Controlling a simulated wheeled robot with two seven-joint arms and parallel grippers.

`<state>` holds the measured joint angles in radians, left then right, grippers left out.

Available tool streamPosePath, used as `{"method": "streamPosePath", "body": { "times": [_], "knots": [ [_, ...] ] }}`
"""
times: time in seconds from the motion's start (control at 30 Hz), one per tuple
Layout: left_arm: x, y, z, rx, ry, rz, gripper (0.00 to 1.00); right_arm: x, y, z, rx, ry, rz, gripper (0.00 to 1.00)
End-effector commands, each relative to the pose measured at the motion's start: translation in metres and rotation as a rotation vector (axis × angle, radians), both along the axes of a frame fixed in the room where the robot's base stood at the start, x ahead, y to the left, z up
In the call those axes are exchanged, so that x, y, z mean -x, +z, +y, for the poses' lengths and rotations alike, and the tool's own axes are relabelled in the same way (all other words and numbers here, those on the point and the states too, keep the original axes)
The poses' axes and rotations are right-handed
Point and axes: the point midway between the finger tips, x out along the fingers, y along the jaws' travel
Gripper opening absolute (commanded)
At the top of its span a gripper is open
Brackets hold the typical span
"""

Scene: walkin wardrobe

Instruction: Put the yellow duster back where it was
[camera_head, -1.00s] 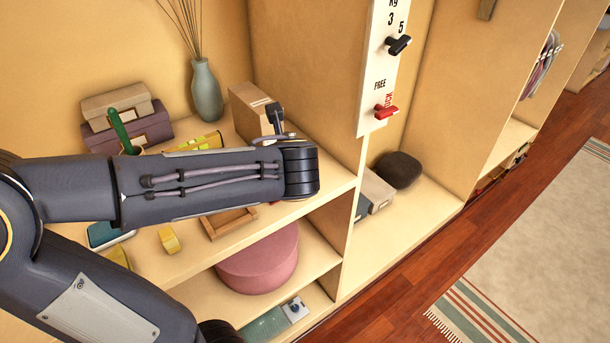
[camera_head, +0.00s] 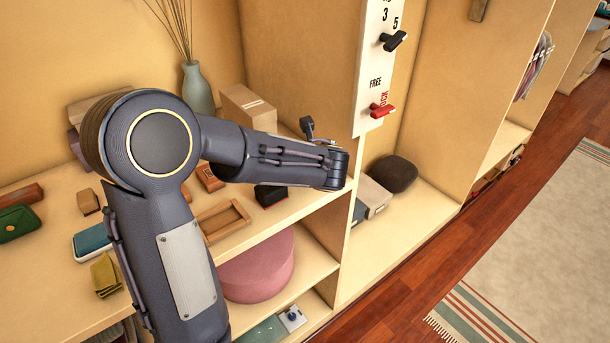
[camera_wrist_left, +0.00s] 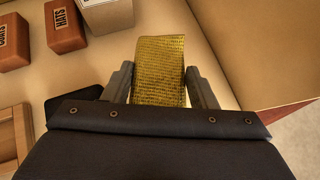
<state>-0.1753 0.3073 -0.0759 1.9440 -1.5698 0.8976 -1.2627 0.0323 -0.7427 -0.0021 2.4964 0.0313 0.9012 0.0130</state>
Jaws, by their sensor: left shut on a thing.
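My left gripper (camera_wrist_left: 159,72) is shut on the yellow duster (camera_wrist_left: 159,62), a woven-looking yellow piece standing up between the two fingers in the left wrist view. In the head view my left wrist is over the right end of the upper shelf (camera_head: 40,270), near the upright divider. The fingers and the duster are hidden there behind my own arm. I cannot tell whether the duster touches the shelf. My right gripper is not in view.
Near the gripper are a cardboard box (camera_head: 247,108), red-brown blocks (camera_wrist_left: 66,25), a small dark box (camera_head: 270,194) and a wooden tray (camera_head: 222,220). An olive-yellow folded item (camera_head: 105,275) and a teal case (camera_head: 92,241) lie left. A grey vase (camera_head: 198,88) stands behind.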

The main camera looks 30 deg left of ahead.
Motion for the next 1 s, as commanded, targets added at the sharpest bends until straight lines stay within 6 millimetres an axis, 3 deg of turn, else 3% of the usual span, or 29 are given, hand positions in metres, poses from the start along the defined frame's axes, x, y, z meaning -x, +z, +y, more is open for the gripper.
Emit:
{"method": "streamPosePath", "body": {
  "times": [0.2,0.67,0.7,0.73,1.0],
  "knots": [
    [-0.003,-0.031,0.0,0.0,0.0,0.003,0.31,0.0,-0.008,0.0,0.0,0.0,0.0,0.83],
    [-0.003,-0.04,0.0,0.001,0.0,0.001,0.31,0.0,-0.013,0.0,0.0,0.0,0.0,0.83],
    [-0.003,-0.038,0.0,0.001,-0.001,0.0,0.56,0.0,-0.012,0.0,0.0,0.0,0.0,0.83],
    [-0.003,-0.038,0.0,0.001,0.0,0.001,0.6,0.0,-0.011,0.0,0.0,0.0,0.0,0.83],
    [-0.003,-0.038,0.0,0.001,-0.001,0.002,0.61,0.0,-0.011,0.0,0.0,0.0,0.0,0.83]
  ]
}}
